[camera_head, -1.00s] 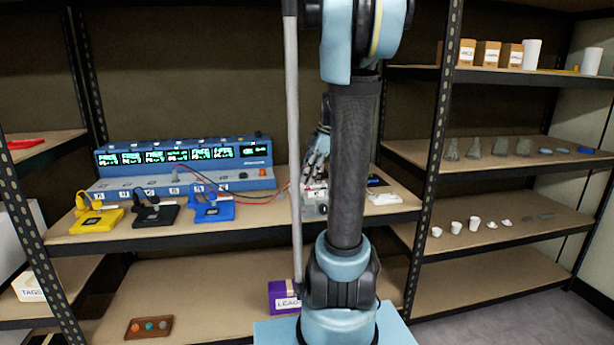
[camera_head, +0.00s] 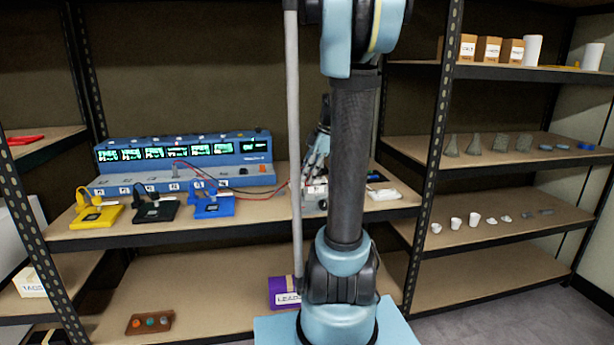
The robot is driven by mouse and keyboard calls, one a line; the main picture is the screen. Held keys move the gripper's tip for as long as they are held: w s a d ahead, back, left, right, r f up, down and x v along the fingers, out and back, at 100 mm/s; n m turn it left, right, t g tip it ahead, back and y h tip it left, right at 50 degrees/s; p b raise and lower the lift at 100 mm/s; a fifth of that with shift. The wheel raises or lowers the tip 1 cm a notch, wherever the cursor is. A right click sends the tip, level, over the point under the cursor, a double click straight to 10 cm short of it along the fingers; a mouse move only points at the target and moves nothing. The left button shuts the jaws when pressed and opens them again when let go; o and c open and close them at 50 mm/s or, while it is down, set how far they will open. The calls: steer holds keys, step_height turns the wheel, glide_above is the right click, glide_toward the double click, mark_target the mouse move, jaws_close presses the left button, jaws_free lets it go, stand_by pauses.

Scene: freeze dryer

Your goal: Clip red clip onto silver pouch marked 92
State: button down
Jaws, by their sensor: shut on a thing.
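My gripper (camera_head: 314,172) is above the middle shelf, right of the blue console, partly hidden behind my arm. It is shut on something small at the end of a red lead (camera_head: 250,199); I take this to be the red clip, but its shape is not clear. The red lead runs from the blue console (camera_head: 245,181) to my gripper. A small white and grey unit (camera_head: 314,201) stands just below the gripper, partly covered by my arm. No pouch marked 92 can be read; several grey pouch-like things (camera_head: 500,146) stand on the right shelf.
Yellow (camera_head: 97,217), black (camera_head: 155,211) and blue (camera_head: 213,207) stands line the front of the middle shelf. A purple box marked LEAD (camera_head: 285,292) and a brown tray (camera_head: 133,325) are on the lower shelf. A dark upright post (camera_head: 436,170) divides the racks.

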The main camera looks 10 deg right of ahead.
steer(key=c, duration=1.5)
jaws_free()
steer(key=shift+r, duration=0.1)
steer(key=v, duration=1.1)
steer(key=s+a+f+m+h, duration=0.1)
steer(key=s+f+m, duration=0.5)
steer(key=s+f, duration=0.1)
steer(key=s+a+f+m+t+h, duration=0.1)
steer(key=s+a+f+m+h, duration=0.1)
steer(key=s+f+m, duration=0.4)
steer(key=s+a+f+m+t+h, duration=0.1)
steer(key=s+a+f+m, duration=0.1)
steer(key=s+f+m, duration=0.3)
steer(key=shift+s+a+f+m, duration=0.15)
steer(key=shift+s+f+m, duration=0.05)
steer(key=shift+s+f, duration=1.05)
steer(key=shift+s+a+f+m, duration=0.1)
steer(key=shift+s+f+m, duration=0.1)
steer(key=shift+s+f, duration=1.05)
